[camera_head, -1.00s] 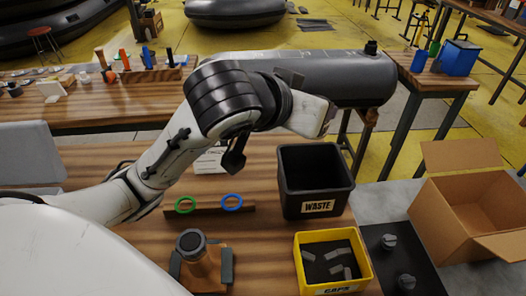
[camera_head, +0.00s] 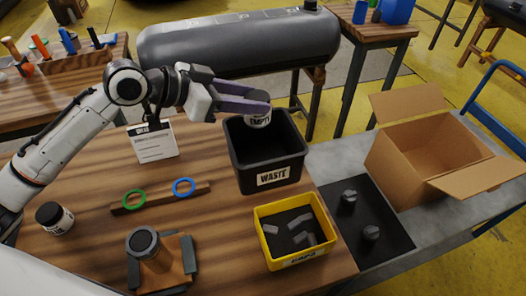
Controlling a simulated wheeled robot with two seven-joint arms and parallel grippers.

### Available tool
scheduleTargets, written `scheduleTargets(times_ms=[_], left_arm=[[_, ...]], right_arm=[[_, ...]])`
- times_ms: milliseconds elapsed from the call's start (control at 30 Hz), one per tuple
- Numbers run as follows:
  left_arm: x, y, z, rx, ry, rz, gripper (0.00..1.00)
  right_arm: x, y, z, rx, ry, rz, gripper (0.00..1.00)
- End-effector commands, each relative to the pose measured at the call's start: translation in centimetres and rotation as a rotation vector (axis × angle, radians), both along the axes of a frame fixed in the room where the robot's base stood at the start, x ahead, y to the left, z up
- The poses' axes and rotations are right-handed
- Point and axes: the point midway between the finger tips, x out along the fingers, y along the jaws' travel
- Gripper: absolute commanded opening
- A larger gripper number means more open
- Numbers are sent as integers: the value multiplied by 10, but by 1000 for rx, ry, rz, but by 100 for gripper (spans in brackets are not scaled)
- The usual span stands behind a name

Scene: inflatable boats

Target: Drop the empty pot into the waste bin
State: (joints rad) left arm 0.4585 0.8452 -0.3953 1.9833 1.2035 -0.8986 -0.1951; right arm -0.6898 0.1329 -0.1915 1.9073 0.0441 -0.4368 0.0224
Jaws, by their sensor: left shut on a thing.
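The waste bin (camera_head: 273,177) is a black square tub with a white "WASTE" label, standing on the wooden bench. The part of the bin's floor below the pot is dark and hard to see. My right gripper does not show.
A yellow caps box (camera_head: 294,264) stands in front of the bin. A dark mat (camera_head: 372,213) with two grey caps and an open cardboard box (camera_head: 412,154) are at right. A second pot (camera_head: 54,217), ring rail (camera_head: 160,198), upright card (camera_head: 153,142) and clamp stand (camera_head: 158,265) are at left.

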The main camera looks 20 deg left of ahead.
Motion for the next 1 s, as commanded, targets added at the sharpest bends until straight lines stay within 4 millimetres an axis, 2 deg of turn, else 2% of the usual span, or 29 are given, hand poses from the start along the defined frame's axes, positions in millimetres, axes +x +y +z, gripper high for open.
scheduleTargets(times_ms=[167,567,933,967,1000], left_arm=[[0,0,-13,-1,1,-3,19],[0,0,-56,-1,-1,-2,19],[0,0,-58,-1,0,-2,19],[0,0,-58,-1,0,-2,45],[0,0,-58,-1,1,-2,52]], right_arm=[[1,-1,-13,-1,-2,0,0],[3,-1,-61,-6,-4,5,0],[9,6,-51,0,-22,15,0],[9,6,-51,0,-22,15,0],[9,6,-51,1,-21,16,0]])
